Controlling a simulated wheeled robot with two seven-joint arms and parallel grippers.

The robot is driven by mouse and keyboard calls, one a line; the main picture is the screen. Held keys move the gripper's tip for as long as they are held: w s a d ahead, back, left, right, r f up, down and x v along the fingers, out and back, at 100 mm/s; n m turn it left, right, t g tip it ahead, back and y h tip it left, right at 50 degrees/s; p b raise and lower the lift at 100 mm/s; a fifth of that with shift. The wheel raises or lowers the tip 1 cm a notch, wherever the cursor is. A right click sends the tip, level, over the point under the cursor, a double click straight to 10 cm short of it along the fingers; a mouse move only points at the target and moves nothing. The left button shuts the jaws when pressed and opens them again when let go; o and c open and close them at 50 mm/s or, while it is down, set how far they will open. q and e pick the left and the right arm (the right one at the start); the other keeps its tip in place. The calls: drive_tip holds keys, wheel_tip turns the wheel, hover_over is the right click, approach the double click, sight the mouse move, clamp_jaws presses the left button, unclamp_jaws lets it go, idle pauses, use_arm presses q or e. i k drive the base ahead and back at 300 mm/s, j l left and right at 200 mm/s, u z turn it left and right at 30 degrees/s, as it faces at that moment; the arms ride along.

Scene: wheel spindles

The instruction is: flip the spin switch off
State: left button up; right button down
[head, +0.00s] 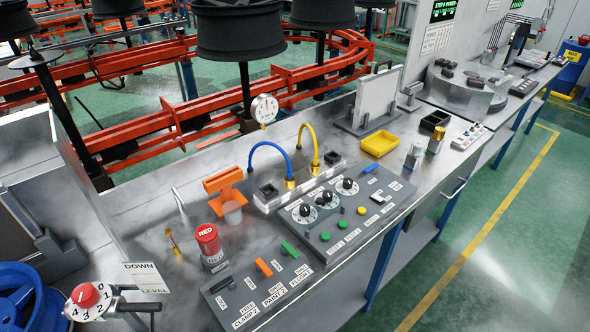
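The control panel (375,223) lies on the metal bench. Its near-left section (240,308) holds a dark lever (219,286), an orange lever (264,267) and a green lever (289,249), with labels reading CLAMP 2, PAINT 2 and what looks like FLUSH 2. The farther section has several black dials (324,199), round green and yellow buttons (342,224) and a pale rocker switch (381,197). The small labels there are too blurred to read, so I cannot tell which control is the spin switch or its position. Neither of my grippers is in view.
A red cylinder marked RED (207,239) stands left of the levers. Blue (270,146) and yellow (308,128) curved hoses rise behind the panel. A yellow tray (380,144) sits farther right. A red-knobbed dial (86,296) is at lower left. Floor right of the bench is clear.

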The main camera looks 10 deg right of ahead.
sight(375, 197)
drive_tip(key=i+j+z, duration=0.1)
drive_tip(key=z, duration=0.85)
drive_tip(key=i+j, duration=0.05)
